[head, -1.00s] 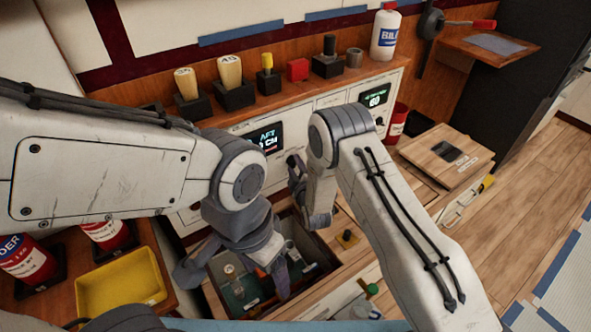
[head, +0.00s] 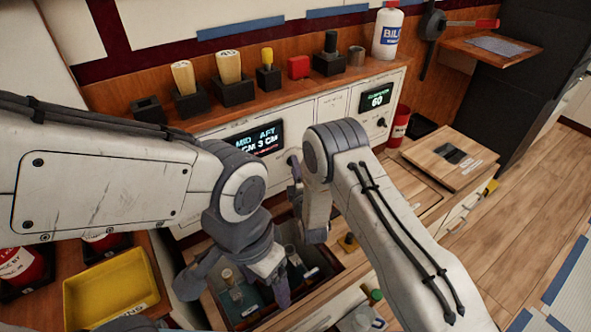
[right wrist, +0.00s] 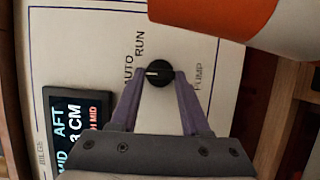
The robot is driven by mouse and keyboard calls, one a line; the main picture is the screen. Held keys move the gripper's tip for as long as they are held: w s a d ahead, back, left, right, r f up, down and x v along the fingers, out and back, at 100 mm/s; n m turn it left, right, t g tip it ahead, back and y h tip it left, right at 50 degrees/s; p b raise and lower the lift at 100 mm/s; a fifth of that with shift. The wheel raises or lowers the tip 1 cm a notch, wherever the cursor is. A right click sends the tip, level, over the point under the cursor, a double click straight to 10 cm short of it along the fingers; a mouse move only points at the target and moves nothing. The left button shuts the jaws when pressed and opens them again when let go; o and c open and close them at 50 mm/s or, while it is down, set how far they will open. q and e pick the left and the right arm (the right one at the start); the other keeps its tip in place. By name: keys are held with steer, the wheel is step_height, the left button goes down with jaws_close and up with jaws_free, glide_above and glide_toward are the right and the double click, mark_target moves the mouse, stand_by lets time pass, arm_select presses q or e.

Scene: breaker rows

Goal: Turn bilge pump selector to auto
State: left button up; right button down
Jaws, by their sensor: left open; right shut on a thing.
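The bilge pump selector is a small black round knob (right wrist: 159,73) on the white panel, seen in the right wrist view. Its white mark points left in that picture, towards the partly covered AUTO label (right wrist: 128,70); the RUN label (right wrist: 140,43) is above. My right gripper (right wrist: 160,76) is shut on the knob, one finger on each side. In the head view my right gripper (head: 294,168) is at the panel, and my own arm hides the knob. My left gripper (head: 236,287) is open and empty above the open bin (head: 212,304).
A lit display (head: 258,140) is left of my right gripper on the panel. A shelf (head: 215,115) above holds several handled tools and a white bottle (head: 387,33). A yellow tray (head: 110,287) sits lower left. An orange and white shape (right wrist: 215,18) fills the wrist view's upper right.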

steer(key=shift+c, duration=1.9)
jaws_free()
steer(key=s+d+p, duration=0.1)
steer(key=s+d, duration=0.1)
steer(key=s, duration=0.8)
steer(key=shift+s, duration=0.15)
steer(key=shift+a, duration=0.1)
